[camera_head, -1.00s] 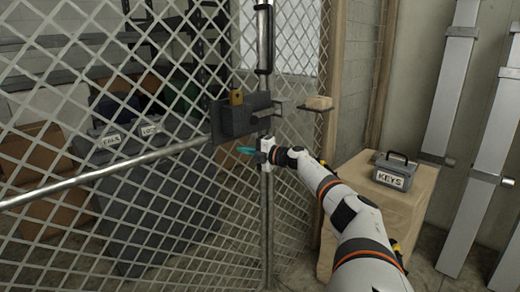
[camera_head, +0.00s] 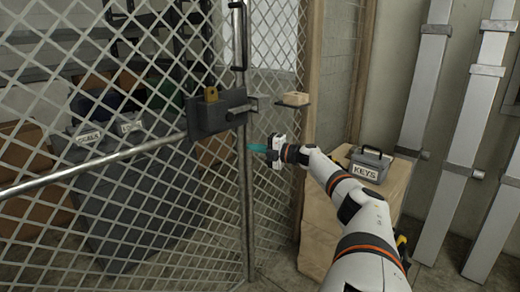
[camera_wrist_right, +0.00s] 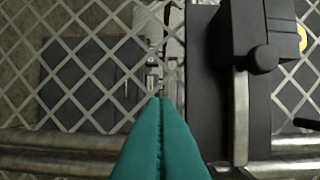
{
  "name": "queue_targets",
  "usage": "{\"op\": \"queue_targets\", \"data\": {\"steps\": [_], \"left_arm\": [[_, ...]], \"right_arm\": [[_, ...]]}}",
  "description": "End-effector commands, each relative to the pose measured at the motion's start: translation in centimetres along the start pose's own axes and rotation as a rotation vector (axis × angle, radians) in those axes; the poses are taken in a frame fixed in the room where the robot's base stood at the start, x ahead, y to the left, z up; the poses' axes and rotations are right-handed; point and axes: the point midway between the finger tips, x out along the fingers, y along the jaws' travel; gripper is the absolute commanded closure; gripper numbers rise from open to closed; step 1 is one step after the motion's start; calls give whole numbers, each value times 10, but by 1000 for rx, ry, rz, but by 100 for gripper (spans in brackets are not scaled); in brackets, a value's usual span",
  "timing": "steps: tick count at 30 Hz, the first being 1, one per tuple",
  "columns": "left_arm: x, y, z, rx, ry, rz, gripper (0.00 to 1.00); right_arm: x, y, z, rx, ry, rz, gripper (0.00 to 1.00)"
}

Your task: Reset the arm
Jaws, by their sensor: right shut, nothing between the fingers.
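My right arm comes in from the lower right in the head view. Its gripper (camera_head: 256,147) has teal fingers and is in front of the wire mesh gate, just below and right of the dark lock box (camera_head: 215,113). In the right wrist view the teal fingers (camera_wrist_right: 160,140) lie side by side, shut with nothing between them. The latch bar and dark lock box (camera_wrist_right: 225,70) are just right of the fingertips there. My left gripper is not in view.
The mesh gate (camera_head: 120,95) with a horizontal rail (camera_head: 95,168) fills the left. A grey KEYS box (camera_head: 369,165) stands on a wooden crate (camera_head: 322,215) at right. Aluminium beams (camera_head: 470,120) lean on the wall. A small shelf holds a light block (camera_head: 296,98).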

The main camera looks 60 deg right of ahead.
Motion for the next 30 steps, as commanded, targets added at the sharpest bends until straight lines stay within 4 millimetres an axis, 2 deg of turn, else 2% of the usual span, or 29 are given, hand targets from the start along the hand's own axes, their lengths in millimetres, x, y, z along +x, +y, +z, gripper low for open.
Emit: {"op": "queue_targets", "data": {"steps": [4, 12, 14, 16, 17, 20, 23, 24, 26, 27, 30], "left_arm": [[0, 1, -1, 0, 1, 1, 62], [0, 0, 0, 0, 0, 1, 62], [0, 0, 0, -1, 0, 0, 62], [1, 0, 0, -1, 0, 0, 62], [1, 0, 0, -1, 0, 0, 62], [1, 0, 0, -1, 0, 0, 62], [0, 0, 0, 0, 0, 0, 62], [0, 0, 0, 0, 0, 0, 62], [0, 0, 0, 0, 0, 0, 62], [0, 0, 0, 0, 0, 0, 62], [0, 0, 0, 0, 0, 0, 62]], "right_arm": [[-11, 1, -6, 0, 0, 2, 100], [-13, 1, -7, 1, 0, 0, 100], [-12, 6, -6, 8, 3, 3, 100], [-8, 23, -3, 33, 17, 13, 100], [-6, 35, 0, 51, 25, 19, 100], [4, 90, 14, 134, 77, 52, 100], [11, 162, 37, 244, 153, 101, 100], [12, 190, 48, 289, 187, 124, 100], [11, 232, 68, 355, 235, 161, 100], [8, 260, 82, 399, 268, 188, 100], [-2, 325, 122, 506, 352, 260, 100]]}}
